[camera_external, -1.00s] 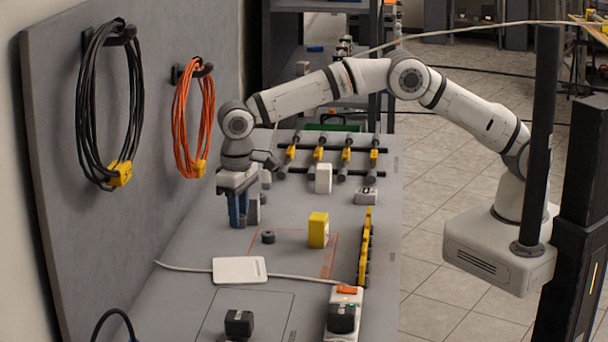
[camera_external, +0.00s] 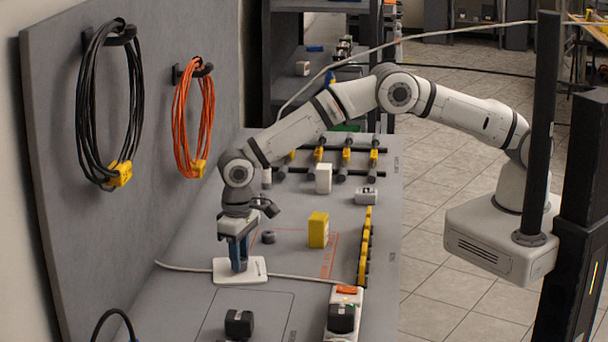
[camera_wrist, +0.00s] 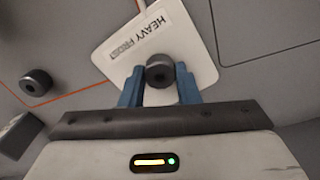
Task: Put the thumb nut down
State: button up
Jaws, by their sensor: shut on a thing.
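My gripper (camera_external: 238,266) points down over a white plate (camera_external: 256,270) on the bench. In the wrist view its blue fingers (camera_wrist: 159,88) are shut on a dark, round thumb nut (camera_wrist: 160,71). The nut lies in front of the white plate (camera_wrist: 118,62), near the black print that starts with "HEAVY". Whether the nut touches the plate or hangs just above it, I cannot tell. In the external view the fingers hide the nut.
A second dark round knob (camera_external: 268,237) stands behind the plate and shows at left in the wrist view (camera_wrist: 36,82). A yellow block (camera_external: 318,230) is to its right. A black block (camera_external: 239,324) stands in front.

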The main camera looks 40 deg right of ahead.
jog(key=shift+f, duration=0.25)
jog(key=o, duration=1)
jog(key=shift+r, duration=0.1)
jog(key=shift+c, duration=0.2)
notch_tip(320, 180, up, 12)
jog(key=b, duration=0.2)
jog(key=shift+r, duration=0.15)
